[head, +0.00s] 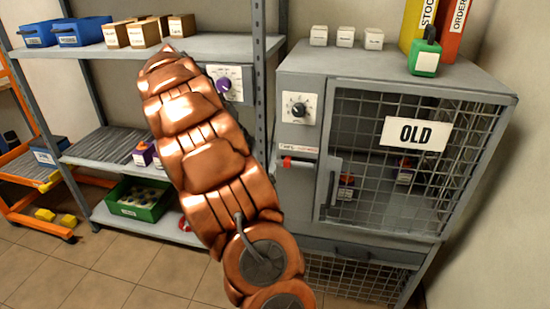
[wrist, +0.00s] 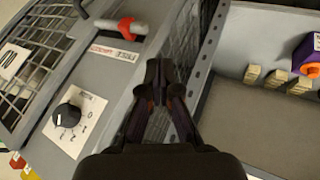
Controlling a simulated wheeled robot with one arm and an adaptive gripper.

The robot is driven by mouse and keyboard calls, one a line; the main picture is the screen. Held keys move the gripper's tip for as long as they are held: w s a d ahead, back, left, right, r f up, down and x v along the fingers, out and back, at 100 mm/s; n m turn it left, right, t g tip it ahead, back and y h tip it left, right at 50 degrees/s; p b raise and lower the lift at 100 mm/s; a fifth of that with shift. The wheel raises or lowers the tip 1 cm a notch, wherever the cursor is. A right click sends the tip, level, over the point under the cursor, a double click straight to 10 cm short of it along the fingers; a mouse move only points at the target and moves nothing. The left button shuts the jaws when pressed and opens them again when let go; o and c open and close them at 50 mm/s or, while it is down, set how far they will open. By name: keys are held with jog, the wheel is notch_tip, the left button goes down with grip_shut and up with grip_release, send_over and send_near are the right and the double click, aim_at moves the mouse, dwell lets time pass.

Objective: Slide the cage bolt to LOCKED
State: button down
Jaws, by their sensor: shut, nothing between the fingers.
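The cage bolt is a grey rod with a red end (head: 290,162) on the cabinet front, left of the mesh cage door (head: 400,160). In the wrist view the red part of the bolt (wrist: 125,27) is at the top, left of my fingers, beside a small label (wrist: 115,51) with red and dark lettering too small to read surely. My gripper (wrist: 160,70) is shut and empty. It appears near the cabinet's side edge, apart from the bolt. In the head view my copper-coloured arm hides the fingers.
A black dial (head: 297,106) sits above the bolt; it also shows in the wrist view (wrist: 67,115). A steel shelf (head: 190,47) with bins stands left of the cabinet. Its perforated post (wrist: 205,65) is close right of my fingers.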

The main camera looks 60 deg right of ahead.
aim_at(295, 160)
jog(key=shift+s+d+f+p, duration=0.35)
jog(key=shift+s+d+f, duration=0.8)
jog(key=shift+f, duration=0.2)
jog(key=shift+s+d+f+p, duration=0.3)
jog(key=shift+s+d+f, duration=0.7)
jog(key=shift+s+f, duration=0.25)
jog(key=shift+s+d+f+p, duration=0.35)
jog(key=shift+s+d+f, duration=0.75)
jog(key=shift+f, duration=0.3)
jog(key=s+b, duration=0.1)
jog(key=s+d+b, duration=0.1)
jog(key=s, duration=0.1)
jog(key=s+b, duration=0.1)
jog(key=shift+s+d+f, duration=0.2)
jog(key=shift+s+d, duration=0.2)
jog(key=shift+s+d+r+b, duration=0.15)
jog(key=shift+s+b, duration=0.15)
jog(key=shift+s, duration=0.1)
jog(key=shift+w, duration=0.1)
